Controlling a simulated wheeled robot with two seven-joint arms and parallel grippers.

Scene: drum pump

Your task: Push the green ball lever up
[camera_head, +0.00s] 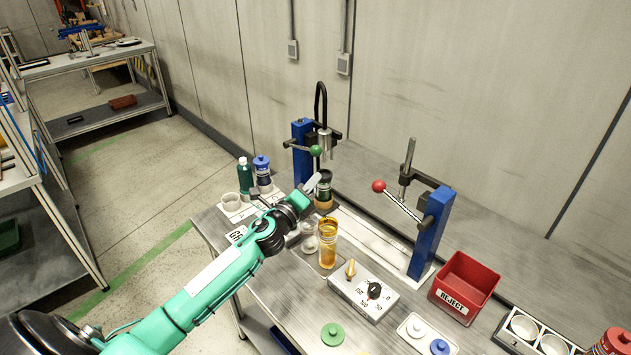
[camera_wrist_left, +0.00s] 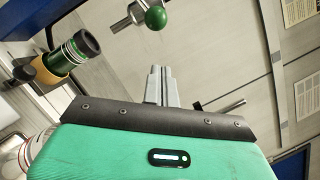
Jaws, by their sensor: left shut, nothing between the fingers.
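The green ball (camera_head: 316,150) sits on the end of a lever on the left blue press post (camera_head: 302,150), below a black hose. In the left wrist view the green ball (camera_wrist_left: 155,18) is at the top, just beyond my fingertips and apart from them. My left gripper (camera_head: 314,184) is shut and empty, a little below the green ball in the head view. Its closed fingers also show in the left wrist view (camera_wrist_left: 159,75). A dark bottle with a green band (camera_head: 324,186) stands under the press, close beside the gripper. My right gripper is not in view.
A red ball lever (camera_head: 379,186) is on the right blue post (camera_head: 432,232). An amber cylinder (camera_head: 327,243), a control box with a knob (camera_head: 364,290) and a red reject bin (camera_head: 464,285) stand on the bench. Bottles (camera_head: 262,172) stand left of the press.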

